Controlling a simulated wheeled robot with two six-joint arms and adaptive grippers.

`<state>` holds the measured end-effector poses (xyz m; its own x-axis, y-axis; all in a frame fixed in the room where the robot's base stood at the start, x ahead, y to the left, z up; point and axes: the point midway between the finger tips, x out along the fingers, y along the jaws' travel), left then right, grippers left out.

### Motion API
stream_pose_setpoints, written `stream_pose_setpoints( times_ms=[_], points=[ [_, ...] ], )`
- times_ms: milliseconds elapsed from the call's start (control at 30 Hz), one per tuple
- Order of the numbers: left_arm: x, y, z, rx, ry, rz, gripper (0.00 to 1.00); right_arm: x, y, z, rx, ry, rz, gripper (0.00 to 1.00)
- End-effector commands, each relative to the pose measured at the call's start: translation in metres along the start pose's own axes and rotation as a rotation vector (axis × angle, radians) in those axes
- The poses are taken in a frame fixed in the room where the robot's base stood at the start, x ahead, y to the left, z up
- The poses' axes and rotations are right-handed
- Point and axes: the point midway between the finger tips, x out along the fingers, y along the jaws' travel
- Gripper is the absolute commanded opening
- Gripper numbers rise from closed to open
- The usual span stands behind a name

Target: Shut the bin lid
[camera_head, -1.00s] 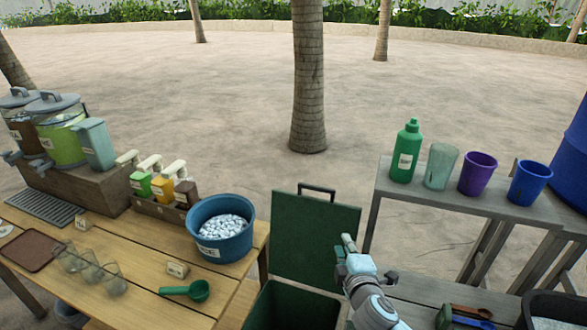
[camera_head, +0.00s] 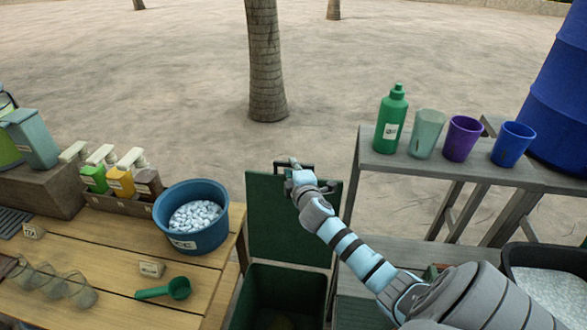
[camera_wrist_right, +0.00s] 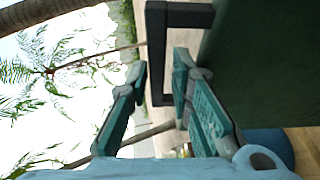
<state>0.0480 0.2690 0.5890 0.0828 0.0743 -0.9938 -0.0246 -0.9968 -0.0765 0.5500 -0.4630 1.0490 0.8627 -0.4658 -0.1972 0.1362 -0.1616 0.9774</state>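The green bin (camera_head: 258,290) stands between the wooden table and the grey shelf, its mouth open. Its green lid (camera_head: 285,228) stands upright at the back of the bin, with a dark handle (camera_head: 312,169) on its top edge. My right gripper (camera_head: 293,165) is at this handle and partly hides it. In the right wrist view the fingers (camera_wrist_right: 157,72) are apart, and the bar of the handle (camera_wrist_right: 156,45) shows between the fingertips. I cannot tell whether they touch it. The lid (camera_wrist_right: 265,60) fills the right side there. My left gripper is not in view.
A blue ice tub (camera_head: 205,237) and a green scoop (camera_head: 172,290) are on the wooden table (camera_head: 110,260) to the left. A green bottle (camera_head: 391,120) and several cups stand on the grey shelf (camera_head: 440,172) to the right. A palm trunk (camera_head: 266,65) rises behind.

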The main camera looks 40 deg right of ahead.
Motion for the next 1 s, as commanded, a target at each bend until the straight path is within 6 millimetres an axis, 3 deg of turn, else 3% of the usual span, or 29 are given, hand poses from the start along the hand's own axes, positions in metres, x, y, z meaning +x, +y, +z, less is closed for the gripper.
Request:
stream_pose_setpoints(
  times_ms=[133, 333, 500, 1000],
  points=[
    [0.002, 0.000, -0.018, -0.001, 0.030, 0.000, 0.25, 0.007, 0.000, 0.000, 0.000, 0.000, -0.001, 0.20],
    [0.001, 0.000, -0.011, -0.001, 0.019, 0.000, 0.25, 0.008, 0.000, 0.000, 0.000, 0.001, -0.001, 0.20],
    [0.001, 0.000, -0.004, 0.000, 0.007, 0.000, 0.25, 0.007, 0.000, 0.000, 0.000, 0.001, -0.001, 0.00],
    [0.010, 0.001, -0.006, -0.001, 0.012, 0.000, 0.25, 0.003, -0.002, -0.007, -0.007, 0.002, 0.024, 0.00]
  ],
)
